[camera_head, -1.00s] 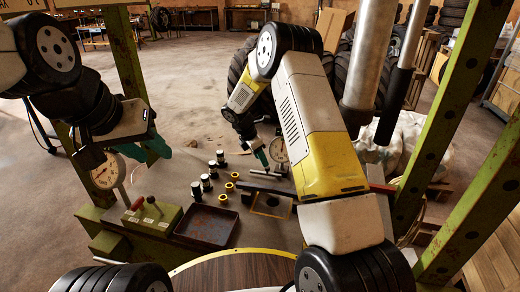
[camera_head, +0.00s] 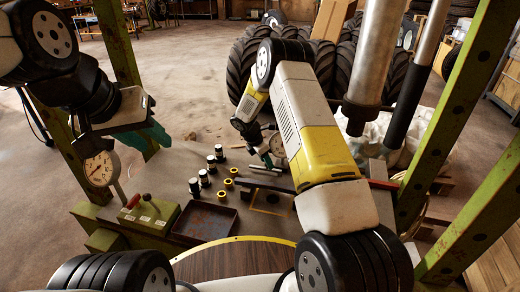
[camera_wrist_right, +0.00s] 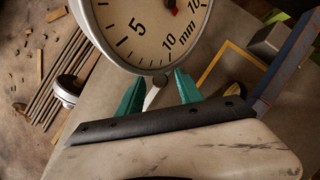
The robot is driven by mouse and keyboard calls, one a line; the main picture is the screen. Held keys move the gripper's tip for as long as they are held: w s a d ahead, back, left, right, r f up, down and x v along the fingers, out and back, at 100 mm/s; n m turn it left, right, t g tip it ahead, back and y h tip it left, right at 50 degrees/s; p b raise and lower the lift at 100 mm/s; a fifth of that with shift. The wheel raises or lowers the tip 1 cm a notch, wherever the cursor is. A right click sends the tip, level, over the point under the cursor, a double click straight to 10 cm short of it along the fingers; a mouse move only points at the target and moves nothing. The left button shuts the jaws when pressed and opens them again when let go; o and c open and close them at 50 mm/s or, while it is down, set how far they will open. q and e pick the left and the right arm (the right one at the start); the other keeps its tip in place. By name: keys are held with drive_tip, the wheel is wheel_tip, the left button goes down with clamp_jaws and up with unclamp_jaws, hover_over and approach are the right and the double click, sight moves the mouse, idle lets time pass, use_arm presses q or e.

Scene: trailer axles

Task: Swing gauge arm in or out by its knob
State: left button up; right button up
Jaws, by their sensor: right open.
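A round white dial gauge (camera_head: 98,170) stands at the left on a thin pale arm (camera_head: 120,193). My left gripper (camera_head: 158,133), with teal fingers, is above and right of it; its jaw gap is not clear. A second dial gauge (camera_head: 278,145) is at the centre right, partly hidden by my right gripper (camera_head: 266,159). In the right wrist view this dial (camera_wrist_right: 150,35) fills the top, and its pale stem (camera_wrist_right: 154,93) shows between the two spread teal fingertips of my right gripper (camera_wrist_right: 160,92). I cannot make out a knob on either gauge arm.
A green box (camera_head: 150,215) with a red-handled lever (camera_head: 133,201) stands at the left, next to a dark red tray (camera_head: 205,222). Several black-and-white cylinders (camera_head: 194,186) and brass rings (camera_head: 229,184) stand mid-bench. Green posts (camera_head: 465,150) and a hanging metal cylinder (camera_head: 372,70) flank my right arm.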

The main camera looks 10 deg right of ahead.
clamp_jaws()
idle(1.4)
